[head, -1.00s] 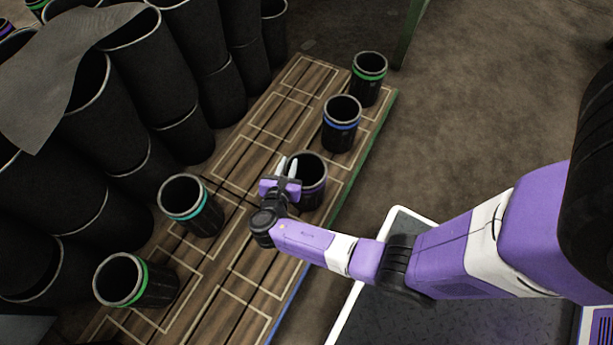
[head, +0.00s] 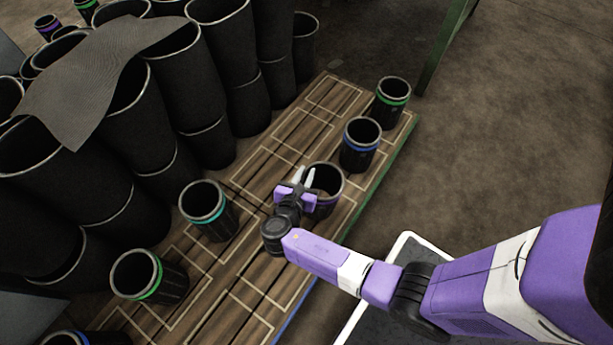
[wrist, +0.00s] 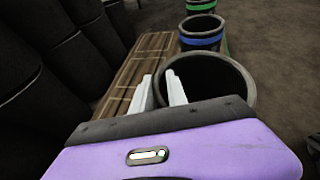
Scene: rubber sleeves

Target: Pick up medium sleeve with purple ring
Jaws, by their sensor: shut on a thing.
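The black sleeve with a purple ring (head: 329,202) is at the right side of the wooden pallet, in the middle of the head view. Its grey rim faces up and it looks upright. My gripper (head: 303,177) is at its left rim, shut on the wall. In the wrist view my gripper (wrist: 160,92) has one white finger outside the sleeve (wrist: 235,82) and one inside its opening. The purple ring is mostly hidden by my gripper. I cannot tell whether the sleeve's bottom is off the pallet.
A blue-ringed sleeve (head: 359,156) and a green-ringed sleeve (head: 390,112) stand beyond it. A teal-ringed sleeve (head: 222,224) and another green-ringed sleeve (head: 168,284) stand to the left. Tall black sleeves (head: 170,92) crowd the left. Open floor (head: 510,130) lies right.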

